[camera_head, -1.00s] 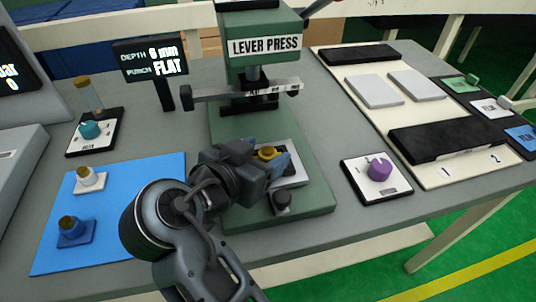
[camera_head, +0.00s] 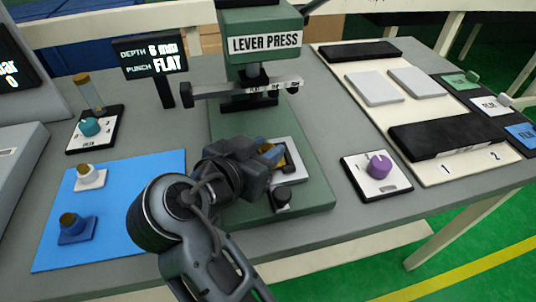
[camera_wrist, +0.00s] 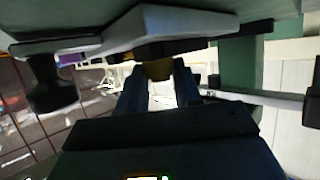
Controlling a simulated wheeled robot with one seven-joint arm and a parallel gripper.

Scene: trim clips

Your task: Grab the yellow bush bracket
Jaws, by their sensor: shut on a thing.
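The yellow bush bracket (camera_head: 280,161) is on the pale plate at the base of the lever press, mostly hidden by my gripper. My gripper (camera_head: 272,152) reaches in from the left, low over the plate, and is shut on the bracket. In the wrist view, the bracket's brownish-yellow bush (camera_wrist: 158,70) shows between the two blue fingers (camera_wrist: 160,88). I cannot tell whether the bracket is clear of the plate.
The press (camera_head: 262,45) stands over the plate, with its punch bar (camera_head: 245,90) above my gripper. A black knob (camera_head: 282,194) is in front. White (camera_head: 90,180) and blue (camera_head: 75,235) brackets sit on a blue mat (camera_head: 130,215). A purple dial (camera_head: 379,165) is right.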

